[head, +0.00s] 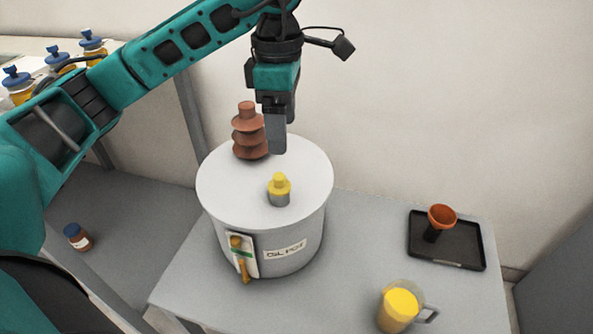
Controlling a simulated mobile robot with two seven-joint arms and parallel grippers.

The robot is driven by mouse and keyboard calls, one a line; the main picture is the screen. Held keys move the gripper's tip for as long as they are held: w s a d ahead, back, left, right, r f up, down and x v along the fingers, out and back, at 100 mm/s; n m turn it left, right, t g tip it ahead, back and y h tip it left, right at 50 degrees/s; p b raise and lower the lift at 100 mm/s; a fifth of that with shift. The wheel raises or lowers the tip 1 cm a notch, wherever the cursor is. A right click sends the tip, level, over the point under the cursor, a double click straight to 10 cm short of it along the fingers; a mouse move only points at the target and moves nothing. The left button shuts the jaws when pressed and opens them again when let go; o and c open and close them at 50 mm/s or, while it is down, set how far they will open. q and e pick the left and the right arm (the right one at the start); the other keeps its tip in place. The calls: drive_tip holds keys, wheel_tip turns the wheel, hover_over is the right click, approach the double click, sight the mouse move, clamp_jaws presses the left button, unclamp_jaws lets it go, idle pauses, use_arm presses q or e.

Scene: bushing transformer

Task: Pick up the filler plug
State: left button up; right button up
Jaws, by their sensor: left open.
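The filler plug (280,184) is a small yellow knobbed cap. It sits upright on a short grey neck (279,198) on the white lid of the oil pot (232,198), right of the lid's middle. My left gripper (276,143) hangs from above, pointing down, just behind and above the plug in the picture. It holds nothing that I can see and does not appear to touch the plug. Its two fingers overlap in this view, so the gap between them is hidden. My right gripper is out of view.
A brown ribbed bushing (249,140) stands on the lid beside my left gripper. A yellow valve handle (243,265) is on the pot's front. The grey table also holds a yellow-filled jug (398,307) and a black tray (463,252) with an orange funnel (441,217).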

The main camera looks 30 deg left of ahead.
use_arm(q)
drive_tip(key=b, duration=0.2)
hover_over(279, 175)
drive_tip(key=f, duration=0.7)
drive_tip(key=shift+d, duration=0.25)
drive_tip(key=f, duration=0.5)
drive_tip(key=shift+a+f+b, duration=0.2)
drive_tip(key=shift+f+b, duration=0.1)
drive_tip(key=shift+b, duration=0.1)
drive_tip(key=c, duration=1.1)
drive_tip(key=shift+r, duration=0.1)
